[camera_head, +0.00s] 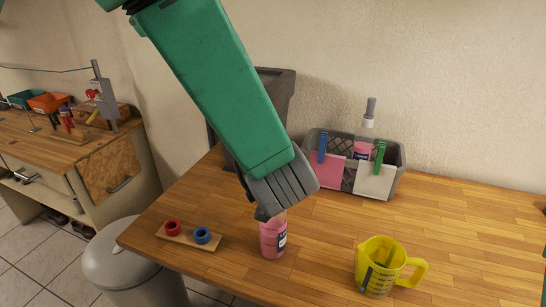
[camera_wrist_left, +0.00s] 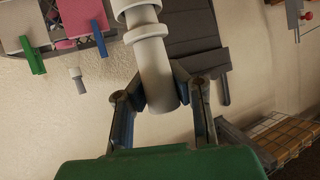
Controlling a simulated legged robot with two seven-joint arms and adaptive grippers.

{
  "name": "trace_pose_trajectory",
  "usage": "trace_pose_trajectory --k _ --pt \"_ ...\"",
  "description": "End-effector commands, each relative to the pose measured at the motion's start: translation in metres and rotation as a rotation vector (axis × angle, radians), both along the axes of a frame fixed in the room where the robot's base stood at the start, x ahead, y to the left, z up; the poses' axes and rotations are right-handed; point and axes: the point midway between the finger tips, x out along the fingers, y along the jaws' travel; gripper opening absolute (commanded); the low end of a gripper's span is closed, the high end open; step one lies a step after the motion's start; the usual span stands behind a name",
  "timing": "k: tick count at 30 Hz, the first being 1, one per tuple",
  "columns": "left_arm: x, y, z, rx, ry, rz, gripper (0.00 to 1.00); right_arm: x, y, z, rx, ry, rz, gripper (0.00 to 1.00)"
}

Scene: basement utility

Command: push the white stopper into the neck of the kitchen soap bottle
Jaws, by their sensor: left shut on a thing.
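The kitchen soap bottle, pink with a dark label (camera_head: 272,241), stands upright on the wooden table. My left gripper (camera_head: 264,212) is directly above it and hides most of its neck. In the left wrist view the gripper (camera_wrist_left: 160,92) is shut on the white stopper (camera_wrist_left: 156,72), a pale cylinder with a wide collar. Another pale ring (camera_wrist_left: 136,11) lies beyond the collar at the picture's top edge. I cannot tell whether it belongs to the stopper or the bottle, nor how deep the stopper sits. My right gripper is out of view.
A grey basket (camera_head: 394,176) with clipped cards and a stoppered pink bottle (camera_head: 362,150) stands behind. A yellow jug (camera_head: 376,270) is at the front right. A small board (camera_head: 188,237) with red and blue rings is left of the bottle.

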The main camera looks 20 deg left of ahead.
Motion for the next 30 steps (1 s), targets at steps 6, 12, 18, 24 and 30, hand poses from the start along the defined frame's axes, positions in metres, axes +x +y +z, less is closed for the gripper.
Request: trace_pose_trajectory --k 6,12,18,24,30 --pt "0.0 0.0 -0.007 0.0 -0.001 0.0 0.0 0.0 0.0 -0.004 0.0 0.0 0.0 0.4" --pt "0.0 0.0 -0.011 0.0 -0.001 0.0 0.2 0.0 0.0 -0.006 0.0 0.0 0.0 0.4" --pt "0.0 0.0 -0.011 0.0 -0.001 0.0 0.33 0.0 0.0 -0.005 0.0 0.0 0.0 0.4" --pt "-0.002 -0.001 -0.01 0.0 -0.001 0.0 0.33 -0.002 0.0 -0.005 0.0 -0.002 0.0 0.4" --pt "-0.025 -0.009 0.003 0.003 -0.002 -0.001 0.33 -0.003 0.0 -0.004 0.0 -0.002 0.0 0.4"
